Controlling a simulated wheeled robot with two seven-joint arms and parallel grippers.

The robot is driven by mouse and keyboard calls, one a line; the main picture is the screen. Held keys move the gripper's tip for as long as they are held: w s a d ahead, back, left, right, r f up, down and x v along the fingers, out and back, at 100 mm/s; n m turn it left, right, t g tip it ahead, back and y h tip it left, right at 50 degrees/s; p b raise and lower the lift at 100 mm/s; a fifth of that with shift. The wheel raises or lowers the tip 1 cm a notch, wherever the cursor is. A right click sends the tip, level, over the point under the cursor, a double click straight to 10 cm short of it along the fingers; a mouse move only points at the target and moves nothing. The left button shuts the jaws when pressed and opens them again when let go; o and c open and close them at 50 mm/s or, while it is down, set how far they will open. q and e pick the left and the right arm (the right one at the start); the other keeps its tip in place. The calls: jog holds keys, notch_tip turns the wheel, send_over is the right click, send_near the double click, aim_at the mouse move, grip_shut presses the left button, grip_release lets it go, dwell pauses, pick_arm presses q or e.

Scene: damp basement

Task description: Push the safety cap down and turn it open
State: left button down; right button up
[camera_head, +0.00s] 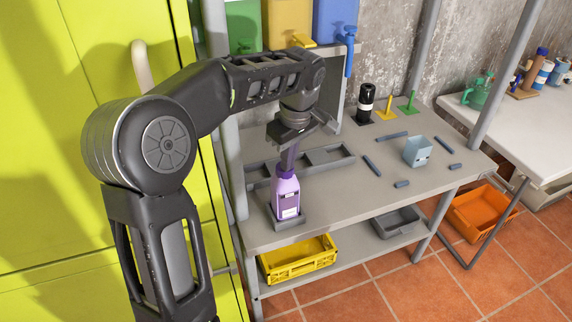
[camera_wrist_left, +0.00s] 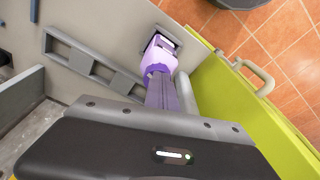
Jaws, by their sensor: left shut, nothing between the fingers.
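A purple bottle (camera_head: 287,197) with a pale label stands upright in a grey holder (camera_head: 288,223) at the near left of the grey workbench. In the left wrist view the bottle (camera_wrist_left: 160,50) lies straight beyond the shut fingers (camera_wrist_left: 161,90). My right gripper is not in view.
A grey rail tray (camera_head: 330,160) lies behind the bottle. A yellow-green cabinet (camera_head: 60,180) is close on the left. A yellow crate (camera_head: 298,259) sits below.

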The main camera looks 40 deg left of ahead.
pick_arm(q)
jog(key=shift+f+n, duration=0.1)
jog(key=shift+n, duration=0.7)
notch_tip(320, 180, up, 7)
jog(key=p, duration=0.5)
jog(key=shift+p, duration=0.3)
jog(key=shift+w, duration=0.1)
